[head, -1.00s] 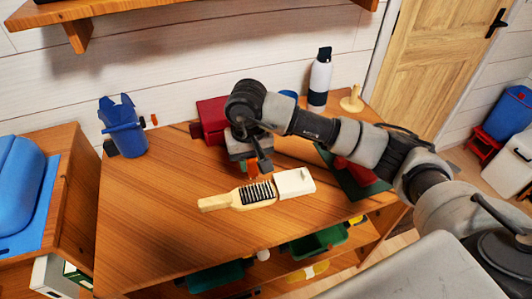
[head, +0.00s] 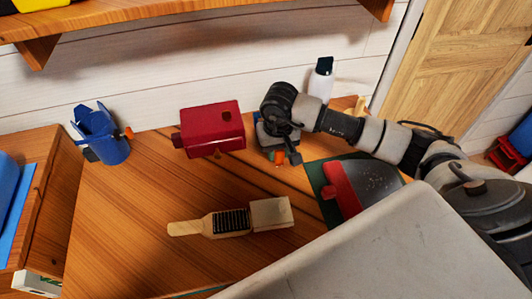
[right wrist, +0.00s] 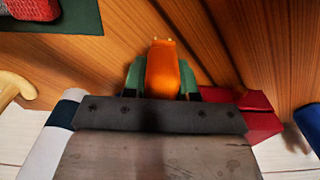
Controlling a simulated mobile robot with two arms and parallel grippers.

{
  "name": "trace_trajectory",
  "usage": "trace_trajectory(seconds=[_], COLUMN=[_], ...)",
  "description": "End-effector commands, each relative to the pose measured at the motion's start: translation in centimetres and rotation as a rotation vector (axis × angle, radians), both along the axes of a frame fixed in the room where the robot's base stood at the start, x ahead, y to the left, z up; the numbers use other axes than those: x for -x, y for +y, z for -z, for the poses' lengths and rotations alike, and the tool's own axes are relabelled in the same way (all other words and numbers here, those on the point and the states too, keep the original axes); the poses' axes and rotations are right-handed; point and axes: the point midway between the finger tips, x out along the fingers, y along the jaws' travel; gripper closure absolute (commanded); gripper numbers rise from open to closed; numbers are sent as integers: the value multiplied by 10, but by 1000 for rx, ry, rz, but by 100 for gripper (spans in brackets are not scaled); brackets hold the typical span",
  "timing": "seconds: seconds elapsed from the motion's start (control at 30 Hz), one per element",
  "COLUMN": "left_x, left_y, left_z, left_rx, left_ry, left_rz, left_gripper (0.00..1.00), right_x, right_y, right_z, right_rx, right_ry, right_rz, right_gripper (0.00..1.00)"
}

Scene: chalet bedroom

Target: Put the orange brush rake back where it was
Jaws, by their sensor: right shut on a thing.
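My right gripper (head: 284,158) is shut on an orange piece (head: 280,157), which I take to be the orange brush rake. In the right wrist view the orange piece (right wrist: 163,70) sits between the two green-tipped fingers (right wrist: 163,82). Only its rounded orange end shows; the rest is hidden by the gripper. The gripper is over the back of the wooden table (head: 140,205), right of a red box. I cannot tell whether the orange piece touches the table. My left gripper is not in view.
The red box (head: 212,130) stands left of the gripper. A green mat (head: 318,180) with a red-and-grey tool (head: 362,185) lies to the right. A wooden brush (head: 225,222) touches a pale block (head: 270,214) in front. A blue pot (head: 104,145) stands at left, a bottle (head: 321,80) behind.

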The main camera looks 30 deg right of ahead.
Motion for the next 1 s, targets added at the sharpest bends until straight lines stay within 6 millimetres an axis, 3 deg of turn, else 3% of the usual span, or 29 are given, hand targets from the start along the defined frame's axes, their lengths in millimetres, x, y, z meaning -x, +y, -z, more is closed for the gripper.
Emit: trace_trajectory(seconds=[0.1,0.27,0.6,1.0], left_x=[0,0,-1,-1], left_y=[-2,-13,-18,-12], left_z=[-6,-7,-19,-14], left_rx=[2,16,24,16], left_ry=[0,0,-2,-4], left_rz=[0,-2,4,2], left_gripper=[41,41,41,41], right_x=[-20,-33,-34,-35], right_y=[9,13,14,13], right_z=[12,21,59,66], right_rx=[-1,1,0,1], right_ry=[2,0,2,-1], right_rz=[3,1,1,0], right_gripper=[99,99,99,99])
